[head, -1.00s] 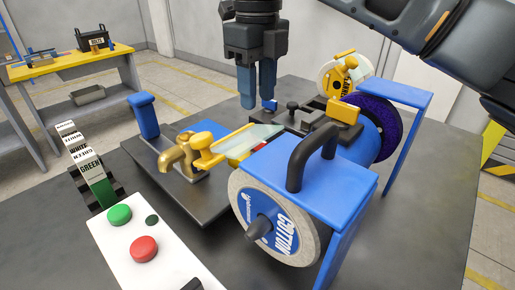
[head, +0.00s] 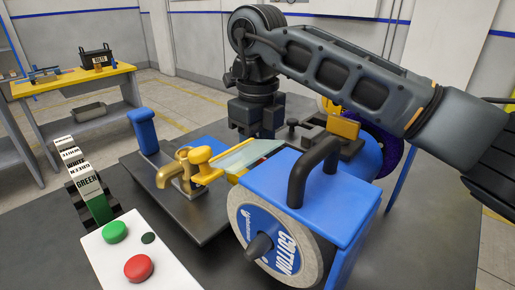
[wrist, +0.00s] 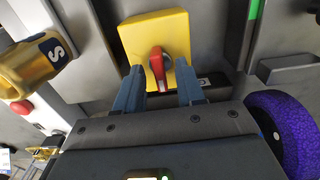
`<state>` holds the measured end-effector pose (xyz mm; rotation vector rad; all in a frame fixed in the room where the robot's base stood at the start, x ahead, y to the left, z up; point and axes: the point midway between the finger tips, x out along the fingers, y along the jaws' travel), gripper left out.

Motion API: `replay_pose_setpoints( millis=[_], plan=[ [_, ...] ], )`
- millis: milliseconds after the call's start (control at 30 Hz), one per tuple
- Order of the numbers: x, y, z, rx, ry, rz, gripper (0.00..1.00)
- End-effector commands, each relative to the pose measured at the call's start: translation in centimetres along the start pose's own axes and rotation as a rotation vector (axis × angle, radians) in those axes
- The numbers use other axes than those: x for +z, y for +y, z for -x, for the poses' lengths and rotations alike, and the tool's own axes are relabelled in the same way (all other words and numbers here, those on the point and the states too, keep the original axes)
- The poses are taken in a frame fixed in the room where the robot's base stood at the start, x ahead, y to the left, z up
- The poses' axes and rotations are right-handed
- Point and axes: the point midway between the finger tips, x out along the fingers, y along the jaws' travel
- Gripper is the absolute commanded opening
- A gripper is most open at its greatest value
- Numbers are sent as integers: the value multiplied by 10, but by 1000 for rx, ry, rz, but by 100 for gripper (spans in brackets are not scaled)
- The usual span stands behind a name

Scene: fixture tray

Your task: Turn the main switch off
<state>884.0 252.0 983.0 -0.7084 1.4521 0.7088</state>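The main switch appears to be the red rotary handle (wrist: 158,68) on a yellow box (wrist: 183,38) in the wrist view. Its grip points down in that picture, toward my gripper. My gripper (wrist: 158,90) is open, with one blue finger on each side below the box. The handle's lower end lies in line with the gap between the fingers; I cannot tell whether they touch it. In the head view my gripper's dark body (head: 257,113) hangs behind the bench machine. Its fingertips are mostly hidden there, and the switch is not visible.
A blue grinder stand (head: 300,187) with a cotton wheel (head: 268,240) is at the front. A brass tap (head: 182,168) sits left of it. A white panel (head: 150,245) has green and red buttons. A purple wheel (wrist: 283,130) is close to my gripper's right.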

Motion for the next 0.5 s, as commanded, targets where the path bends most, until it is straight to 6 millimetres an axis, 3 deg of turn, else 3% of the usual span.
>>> replay_pose_setpoints(
  millis=[100, 500],
  plan=[
    [0, 0, 0, 0, 0, 0, 37],
    [0, 0, 0, 0, 0, 0, 0]
  ],
)
